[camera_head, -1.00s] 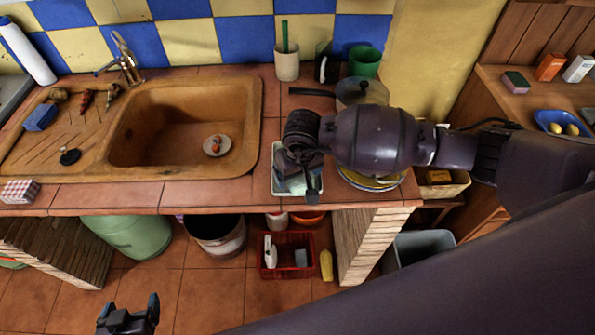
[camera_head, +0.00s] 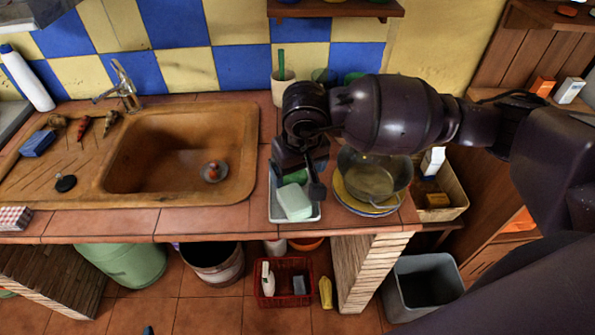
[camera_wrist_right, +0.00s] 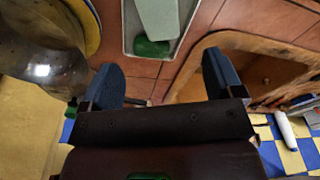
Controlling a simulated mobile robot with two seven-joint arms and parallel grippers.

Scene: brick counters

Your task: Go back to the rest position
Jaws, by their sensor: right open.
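My right gripper (camera_head: 303,180) hangs over the white tray (camera_head: 273,213) on the tiled counter. In the right wrist view my right gripper (camera_wrist_right: 162,82) has its two blue fingers wide apart with nothing between them. The tray (camera_wrist_right: 127,40), holding a pale green block (camera_wrist_right: 158,15) and a darker green item (camera_wrist_right: 150,47), lies beyond the fingertips. The pale block (camera_head: 295,202) also shows in the head view. Only a small tip of my left gripper (camera_head: 148,330) shows at the bottom edge, so its jaws are hidden.
A brown sink (camera_head: 180,165) is left of the tray. A white cup (camera_head: 283,90) is behind my arm. A shelf (camera_head: 335,10) is above. A grey bin (camera_head: 425,285) and red crate (camera_head: 285,283) are on the floor.

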